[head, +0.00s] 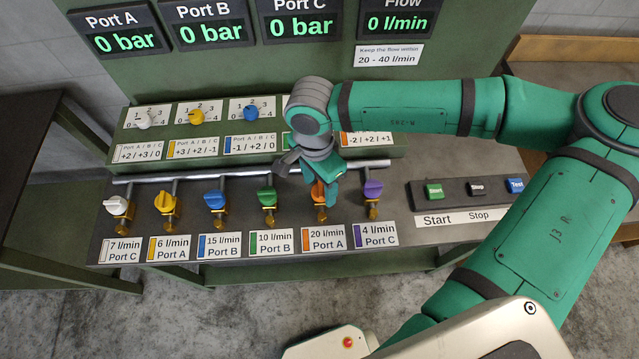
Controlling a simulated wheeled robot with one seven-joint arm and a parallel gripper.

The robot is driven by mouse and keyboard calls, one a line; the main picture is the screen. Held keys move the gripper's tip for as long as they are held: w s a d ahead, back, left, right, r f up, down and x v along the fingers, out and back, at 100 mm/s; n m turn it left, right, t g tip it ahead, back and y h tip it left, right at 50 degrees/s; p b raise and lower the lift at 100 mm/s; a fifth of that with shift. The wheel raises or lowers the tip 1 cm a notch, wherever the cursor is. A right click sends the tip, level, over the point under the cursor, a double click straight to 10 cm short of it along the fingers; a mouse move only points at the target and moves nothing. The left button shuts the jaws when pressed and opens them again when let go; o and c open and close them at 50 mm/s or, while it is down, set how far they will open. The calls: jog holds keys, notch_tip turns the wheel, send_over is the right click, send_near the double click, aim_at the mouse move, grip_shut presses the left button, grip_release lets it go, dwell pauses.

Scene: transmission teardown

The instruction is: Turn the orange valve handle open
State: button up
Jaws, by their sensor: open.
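The orange valve handle (317,193) sits on a brass valve in the lower row, above the label "20 l/min Port A" (324,239). My gripper (322,190) is over this handle, pointing down, with its fingers at or around it. The fingers hide much of the handle, so I cannot tell whether they touch it. My gripper is open.
Purple (373,189) and green (267,195) handles stand close on either side; blue (215,200), yellow (165,202) and white (117,206) are further left. Start, Stop and Test buttons (476,188) are at right. Displays read 0 bar and 0 l/min (396,22).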

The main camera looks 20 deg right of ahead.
aim_at(318, 188)
notch_tip(318, 188, up, 10)
jog(key=shift+w+r, duration=0.2)
jog(key=shift+w, duration=0.15)
jog(key=shift+a, duration=0.1)
dwell(0.5)
